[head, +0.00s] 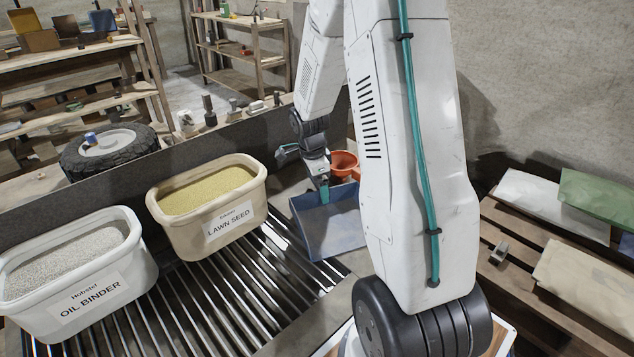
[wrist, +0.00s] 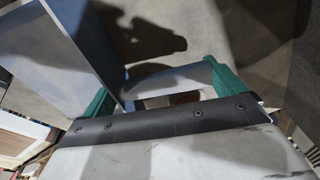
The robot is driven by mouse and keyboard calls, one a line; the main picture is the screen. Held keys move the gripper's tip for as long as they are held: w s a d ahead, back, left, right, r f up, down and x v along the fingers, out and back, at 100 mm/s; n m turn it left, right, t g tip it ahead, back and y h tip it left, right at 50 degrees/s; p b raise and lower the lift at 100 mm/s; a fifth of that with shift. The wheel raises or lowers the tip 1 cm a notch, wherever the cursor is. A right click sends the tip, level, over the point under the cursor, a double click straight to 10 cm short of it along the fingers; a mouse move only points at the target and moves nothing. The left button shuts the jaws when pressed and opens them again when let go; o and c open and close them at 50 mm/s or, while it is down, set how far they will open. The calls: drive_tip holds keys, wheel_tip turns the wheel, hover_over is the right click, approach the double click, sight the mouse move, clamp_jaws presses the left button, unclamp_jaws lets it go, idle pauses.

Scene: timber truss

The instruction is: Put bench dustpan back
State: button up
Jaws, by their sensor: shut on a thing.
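The blue dustpan (head: 322,228) is in the middle of the head view, behind and left of my large arm link, which hides its right part. My gripper (head: 322,190) is at the dustpan's upper edge and is shut on it. In the wrist view my gripper's green fingers (wrist: 165,88) show with the grey-blue dustpan (wrist: 50,60) at the upper left. The grip point itself is partly hidden. Whether the pan touches the surface below, I cannot tell.
An orange funnel-like thing (head: 344,162) is just behind the dustpan. A lawn seed tub (head: 235,228) and an oil binder tub (head: 88,293) stand on the slatted grate (head: 225,300) to the left. Bags (head: 585,275) lie on a wooden pallet (head: 500,285) at right.

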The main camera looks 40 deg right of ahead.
drive_tip(key=o, duration=1.2)
drive_tip(key=shift+c, duration=0.2)
wheel_tip(320, 180, up, 12)
drive_tip(key=a, duration=0.2)
drive_tip(key=s+a+r+n, duration=0.9)
drive_tip(key=a+r+n, duration=0.1)
drive_tip(key=a, duration=0.2)
drive_tip(key=s+a+r+n, duration=0.1)
drive_tip(key=s+a+n, duration=0.4)
drive_tip(key=s, duration=0.3)
drive_tip(key=s+a+r+n+t+y, duration=0.1)
drive_tip(key=s+a+n, duration=0.3)
drive_tip(key=s+n, duration=0.3)
drive_tip(key=shift+s+a+n, duration=0.3)
drive_tip(key=shift+s+a, duration=0.1)
drive_tip(key=shift+s, duration=0.1)
